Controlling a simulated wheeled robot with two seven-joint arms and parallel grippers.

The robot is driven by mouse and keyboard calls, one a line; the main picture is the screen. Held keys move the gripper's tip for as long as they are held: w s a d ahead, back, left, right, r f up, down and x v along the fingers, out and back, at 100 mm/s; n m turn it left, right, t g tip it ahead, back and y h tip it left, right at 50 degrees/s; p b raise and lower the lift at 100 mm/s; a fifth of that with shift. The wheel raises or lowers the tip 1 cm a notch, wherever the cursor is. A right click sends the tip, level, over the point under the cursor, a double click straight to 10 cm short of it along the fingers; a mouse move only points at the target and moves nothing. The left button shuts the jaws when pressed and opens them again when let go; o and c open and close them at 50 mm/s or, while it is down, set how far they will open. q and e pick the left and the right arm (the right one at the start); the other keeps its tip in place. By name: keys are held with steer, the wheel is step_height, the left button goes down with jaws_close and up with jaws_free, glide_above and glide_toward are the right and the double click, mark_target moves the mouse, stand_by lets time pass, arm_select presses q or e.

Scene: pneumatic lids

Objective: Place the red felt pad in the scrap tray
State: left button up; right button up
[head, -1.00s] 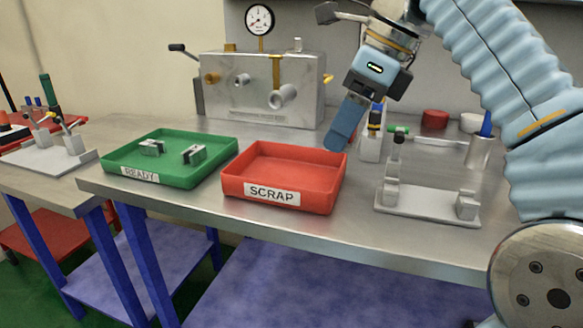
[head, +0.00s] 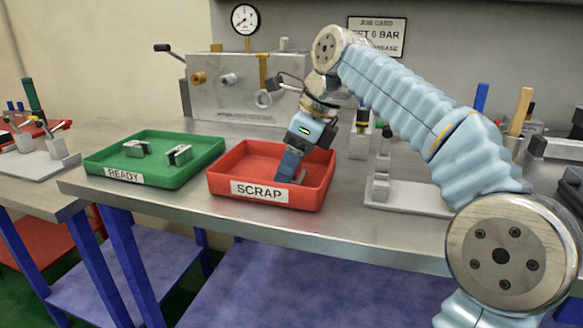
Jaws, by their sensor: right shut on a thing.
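The red scrap tray (head: 222,182), with a white SCRAP label (head: 259,191), stands in the middle of the bench. My right gripper (head: 288,178) reaches down into its right half, fingers pointing down and below the rim level. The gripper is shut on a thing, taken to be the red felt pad. The pad cannot be made out against the red tray and behind the fingers. Whether it touches the tray floor cannot be told. My left gripper is not in view.
A green READY tray (head: 105,160) with metal blocks (head: 178,155) stands left of the scrap tray. A metal box with a gauge (head: 246,19) stands behind. A metal fixture (head: 405,197) stands to the right, partly behind my right arm.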

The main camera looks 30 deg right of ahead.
steer(key=shift+f, duration=0.15)
steer(key=o, duration=1.1)
steer(key=p+v, duration=0.2)
steer(key=v, duration=1)
steer(key=shift+r, duration=0.25)
steer(key=shift+w+a, duration=0.1)
